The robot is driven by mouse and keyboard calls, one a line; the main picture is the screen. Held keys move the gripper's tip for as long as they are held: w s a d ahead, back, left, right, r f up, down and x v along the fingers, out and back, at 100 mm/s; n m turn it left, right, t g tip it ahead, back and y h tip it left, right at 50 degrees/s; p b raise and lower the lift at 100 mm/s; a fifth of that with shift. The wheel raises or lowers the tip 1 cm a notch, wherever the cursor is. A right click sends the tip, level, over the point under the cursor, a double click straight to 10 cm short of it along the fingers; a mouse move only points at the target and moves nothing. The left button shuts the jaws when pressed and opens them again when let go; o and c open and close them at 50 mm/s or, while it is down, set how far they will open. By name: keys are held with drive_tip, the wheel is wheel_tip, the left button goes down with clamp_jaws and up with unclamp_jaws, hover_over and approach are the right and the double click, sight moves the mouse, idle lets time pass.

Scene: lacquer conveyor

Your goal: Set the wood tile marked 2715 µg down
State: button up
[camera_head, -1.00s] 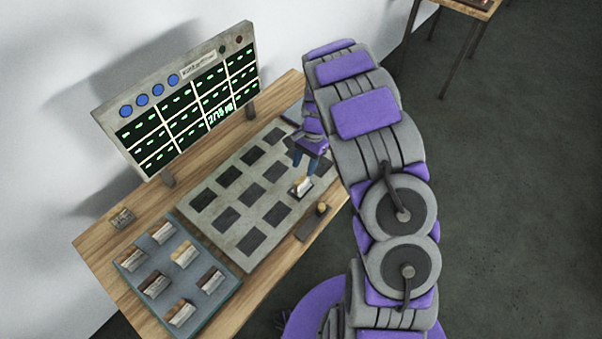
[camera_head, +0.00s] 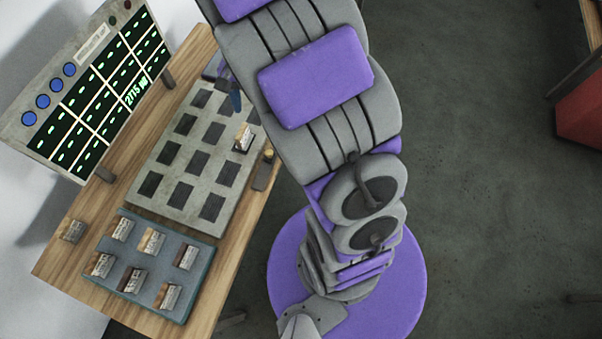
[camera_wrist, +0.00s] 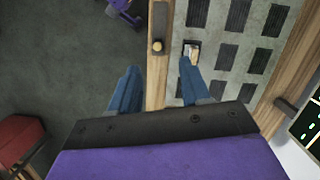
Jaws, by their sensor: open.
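A wood tile (camera_head: 243,138) with a pale label stands in a recess of the grey slotted board (camera_head: 158,204), at the board's right edge. Its mark is too small to read. The tile also shows in the wrist view (camera_wrist: 191,50), just past the tip of the right finger. My gripper (camera_wrist: 158,68) is open, with nothing between its blue fingers. In the head view, the fingers are partly hidden by my arm and appear above the tile, clear of it. The display panel (camera_head: 97,92) reads 2715 µg in one cell; its other cells show small green dashes.
A blue-grey tray (camera_head: 190,308) with several labelled tiles sits at the near end of the wooden table (camera_head: 60,262). Another small tile (camera_head: 73,231) lies beside it. A dark plate with a brass knob (camera_head: 264,172) is at the table's right edge. Other board recesses look empty.

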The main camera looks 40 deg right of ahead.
drive_tip(key=s+a+r+n, duration=0.1)
drive_tip(key=s+r+n, duration=0.1)
drive_tip(key=s, duration=0.6)
drive_tip(key=s+a+r+n+h, duration=0.1)
drive_tip(key=s+r+n, duration=0.2)
drive_tip(key=s, duration=0.6)
drive_tip(key=s+a+r+n, duration=0.1)
drive_tip(key=s+r+n, duration=0.2)
drive_tip(key=s, duration=0.6)
drive_tip(key=shift+s, duration=0.15)
